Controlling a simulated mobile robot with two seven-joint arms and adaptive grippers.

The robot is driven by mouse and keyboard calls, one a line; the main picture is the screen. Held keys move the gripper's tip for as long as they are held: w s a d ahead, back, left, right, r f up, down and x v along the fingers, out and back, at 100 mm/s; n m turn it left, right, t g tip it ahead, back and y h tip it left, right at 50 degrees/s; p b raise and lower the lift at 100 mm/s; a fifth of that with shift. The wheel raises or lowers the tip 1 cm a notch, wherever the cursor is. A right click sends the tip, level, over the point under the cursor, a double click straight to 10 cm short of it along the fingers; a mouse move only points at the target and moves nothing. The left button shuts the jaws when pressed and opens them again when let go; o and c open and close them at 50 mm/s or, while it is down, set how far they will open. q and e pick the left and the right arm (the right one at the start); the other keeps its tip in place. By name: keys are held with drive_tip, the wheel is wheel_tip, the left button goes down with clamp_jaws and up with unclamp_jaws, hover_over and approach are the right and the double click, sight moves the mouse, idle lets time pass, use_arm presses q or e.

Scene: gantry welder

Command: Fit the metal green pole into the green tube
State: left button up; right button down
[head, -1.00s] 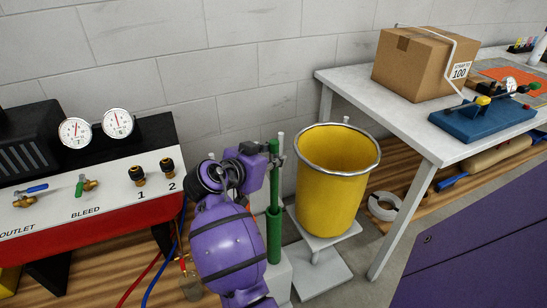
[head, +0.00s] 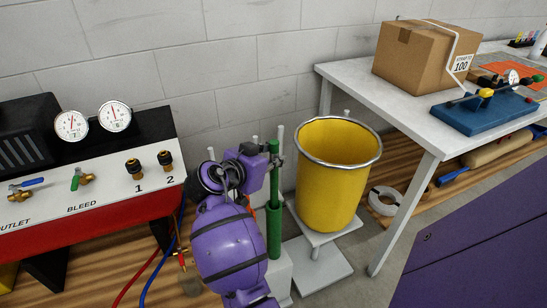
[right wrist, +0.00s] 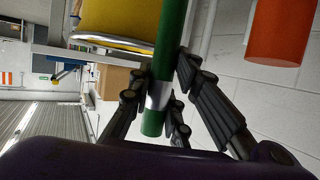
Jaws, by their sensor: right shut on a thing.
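The metal green pole (head: 273,180) stands upright in the head view, and my right gripper (head: 277,160) is shut on its upper part. The thicker green tube (head: 274,237) stands directly below, in line with the pole. The pole's lower end meets the tube's top; I cannot tell whether it is inside. In the right wrist view the dark fingers of my right gripper (right wrist: 158,98) close around the green pole (right wrist: 171,35), where a shiny silvery patch shows. My left gripper is not in view.
A yellow bin (head: 328,185) with a metal rim stands close right of the pole. A gauge panel (head: 100,190) is at the left, with red and blue hoses below. A white table (head: 420,130) with a cardboard box (head: 425,62) is at the right. An orange cylinder (right wrist: 280,30) shows in the wrist view.

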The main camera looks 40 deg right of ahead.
sight(271, 182)
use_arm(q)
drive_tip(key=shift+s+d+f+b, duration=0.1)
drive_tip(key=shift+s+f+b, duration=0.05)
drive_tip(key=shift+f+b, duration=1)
use_arm(e)
drive_tip(key=shift+f, duration=1.95)
use_arm(q)
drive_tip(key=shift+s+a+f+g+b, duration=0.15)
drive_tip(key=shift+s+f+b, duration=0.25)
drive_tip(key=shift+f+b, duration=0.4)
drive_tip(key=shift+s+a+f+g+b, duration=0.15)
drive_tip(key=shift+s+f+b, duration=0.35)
drive_tip(key=shift+b, duration=0.4)
use_arm(e)
drive_tip(key=shift+f, duration=2.4)
drive_tip(key=c, duration=1.5)
unclamp_jaws()
drive_tip(key=shift+s+r, duration=0.1)
drive_tip(key=shift+c, duration=0.2)
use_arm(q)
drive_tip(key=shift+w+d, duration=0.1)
